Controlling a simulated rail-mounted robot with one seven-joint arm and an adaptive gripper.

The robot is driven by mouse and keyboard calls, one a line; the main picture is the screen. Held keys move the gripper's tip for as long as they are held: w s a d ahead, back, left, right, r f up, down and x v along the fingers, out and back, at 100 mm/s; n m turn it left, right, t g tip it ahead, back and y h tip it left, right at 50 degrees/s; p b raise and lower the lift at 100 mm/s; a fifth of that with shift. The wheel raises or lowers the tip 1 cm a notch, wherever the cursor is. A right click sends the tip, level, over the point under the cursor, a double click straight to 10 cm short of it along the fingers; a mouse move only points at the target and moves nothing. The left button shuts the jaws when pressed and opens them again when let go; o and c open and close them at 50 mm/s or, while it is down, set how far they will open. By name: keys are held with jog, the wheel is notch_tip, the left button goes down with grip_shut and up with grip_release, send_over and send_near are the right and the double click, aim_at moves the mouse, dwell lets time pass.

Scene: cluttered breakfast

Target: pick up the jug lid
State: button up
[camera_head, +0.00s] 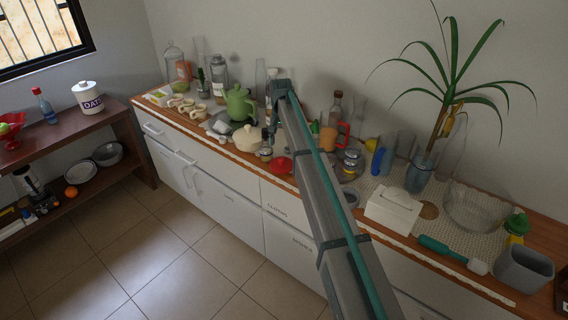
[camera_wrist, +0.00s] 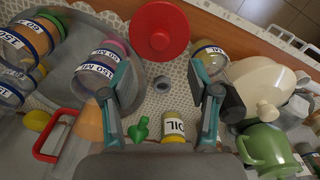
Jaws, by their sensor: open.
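A round red lid with a central knob, which looks like the jug lid (camera_wrist: 159,30), lies at the top middle of the wrist view. In the head view the red lid (camera_head: 280,165) lies near the counter's front edge, left of my arm. My gripper (camera_wrist: 160,92) is open and empty. Its two fingers stand apart below the lid in the wrist view, and the lid is not between them.
Labelled jars (camera_wrist: 95,68) crowd left of the fingers, with a red-handled vessel (camera_wrist: 56,135) below. An oil bottle (camera_wrist: 173,126) stands near the gripper's base. A cream pot (camera_wrist: 258,82) and a green teapot (camera_wrist: 266,147) are at right. The counter's front edge (camera_wrist: 245,22) runs beyond the lid.

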aim_at(282, 158)
jog(key=shift+f+p, duration=1.6)
jog(key=shift+f, duration=2.95)
grip_shut()
jog(key=shift+r, duration=0.15)
jog(key=shift+w+r+b, duration=0.1)
jog(key=shift+r+b, duration=0.4)
jog(key=shift+b, duration=0.1)
jog(key=s+d+r+b, duration=0.5)
jog(key=s+d+r, duration=0.1)
jog(key=s+r, duration=0.5)
jog(key=shift+s+d+r, duration=0.15)
jog(key=shift+s+r, duration=0.25)
jog(key=shift+s, duration=0.45)
